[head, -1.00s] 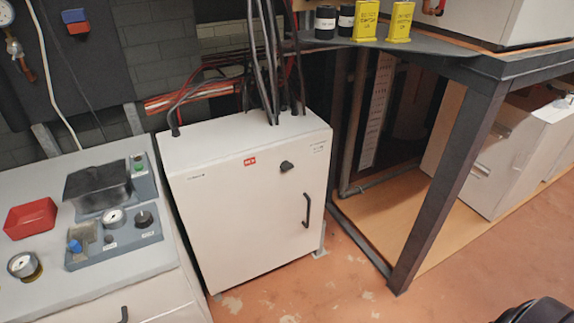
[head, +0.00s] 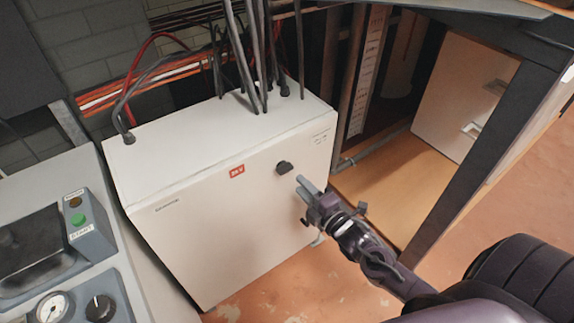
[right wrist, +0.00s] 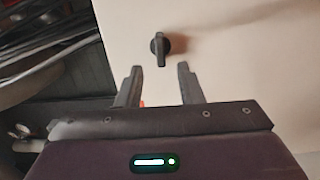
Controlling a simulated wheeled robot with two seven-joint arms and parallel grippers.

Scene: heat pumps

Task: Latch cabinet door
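The white cabinet (head: 215,205) stands in the middle of the head view, its front door looking closed. A black latch knob (head: 284,168) is on the upper right of the door; in the right wrist view the knob (right wrist: 160,48) sits just beyond the fingertips, its grip pointing roughly up and down. My right gripper (head: 303,186) is close to the door, just right of and below the knob. In the right wrist view the right gripper (right wrist: 156,82) is open, with nothing between its fingers. The door handle is hidden behind my right gripper. My left gripper is not in view.
Black cables (head: 262,60) rise from the cabinet top. A grey control console (head: 50,250) stands close at the left. A dark metal table leg (head: 470,150) is at the right. Bare floor (head: 270,295) shows in front of the cabinet.

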